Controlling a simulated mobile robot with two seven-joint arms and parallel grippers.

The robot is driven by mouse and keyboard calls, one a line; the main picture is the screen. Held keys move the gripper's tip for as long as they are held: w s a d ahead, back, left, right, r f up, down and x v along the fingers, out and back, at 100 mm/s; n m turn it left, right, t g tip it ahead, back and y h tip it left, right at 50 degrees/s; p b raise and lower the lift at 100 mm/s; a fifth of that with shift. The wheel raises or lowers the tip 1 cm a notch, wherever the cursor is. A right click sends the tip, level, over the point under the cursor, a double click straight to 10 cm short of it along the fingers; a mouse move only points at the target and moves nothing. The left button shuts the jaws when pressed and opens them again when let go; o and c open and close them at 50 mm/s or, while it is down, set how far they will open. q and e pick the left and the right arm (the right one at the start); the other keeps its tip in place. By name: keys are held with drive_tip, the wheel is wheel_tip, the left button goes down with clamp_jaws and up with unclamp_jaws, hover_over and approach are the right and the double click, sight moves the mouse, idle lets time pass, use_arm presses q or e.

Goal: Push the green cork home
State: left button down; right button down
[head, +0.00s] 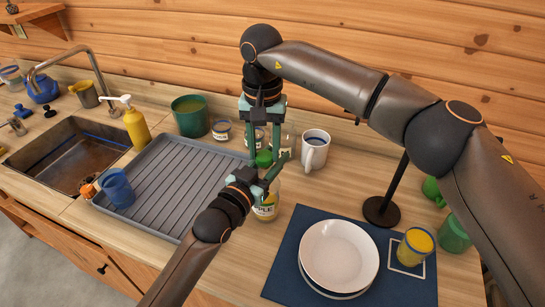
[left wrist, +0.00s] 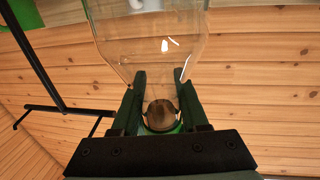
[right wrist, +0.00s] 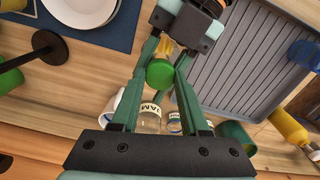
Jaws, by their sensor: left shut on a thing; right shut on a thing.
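The clear glass bottle (head: 266,209) with an apple label stands at the counter's front, right of the drying tray. My left gripper (head: 262,182) is shut on its neck; the glass body (left wrist: 150,40) fills the top of the left wrist view. The green cork (head: 264,158) is at the top of the bottle, between the fingers of my right gripper (head: 264,153), which comes down from above and is shut on it. The cork also shows in the right wrist view (right wrist: 160,74). How deep it sits in the neck is hidden.
A grey ribbed drying tray (head: 172,185) with a blue cup (head: 117,188) lies to the left. A white mug (head: 315,150) and jam jars (head: 221,130) stand behind. A blue mat (head: 285,280) with white plates (head: 338,257) and a black stand (head: 381,211) are right.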

drive_tip(key=shift+c, duration=1.6)
unclamp_jaws()
drive_tip(key=shift+r, duration=0.1)
wheel_tip(320, 180, up, 12)
use_arm(q)
drive_tip(key=shift+c, duration=1.7)
unclamp_jaws()
drive_tip(key=shift+s, duration=0.1)
drive_tip(key=v, duration=1.2)
